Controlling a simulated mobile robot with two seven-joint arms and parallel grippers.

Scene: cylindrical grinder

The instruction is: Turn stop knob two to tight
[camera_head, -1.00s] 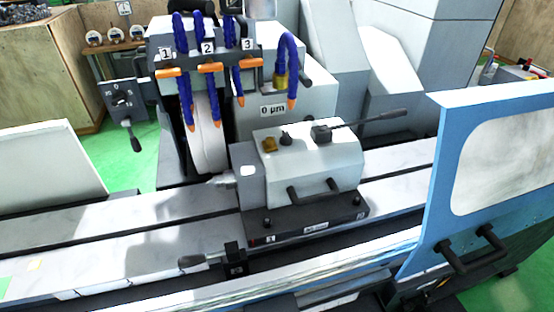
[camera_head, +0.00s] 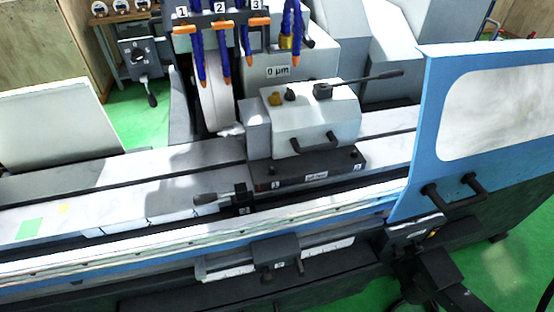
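No gripper shows clearly in the head view. A dark stop block (camera_head: 275,251) sits on a scaled rail (camera_head: 332,249) along the machine's front, with a small label too blurred to read and short dark knobs at its lower side. Another dark block (camera_head: 241,199) with a lever (camera_head: 213,198) stands on the table's front edge; its label is also hard to read. I cannot tell which knob is stop knob two, or whether any is tight.
The tailstock (camera_head: 310,118) stands on the long table (camera_head: 120,178). Orange valve handles numbered 1, 2 and 3 (camera_head: 222,24) are behind it. A blue door (camera_head: 432,130) with dark handles (camera_head: 455,194) is at right. Green floor shows at lower right.

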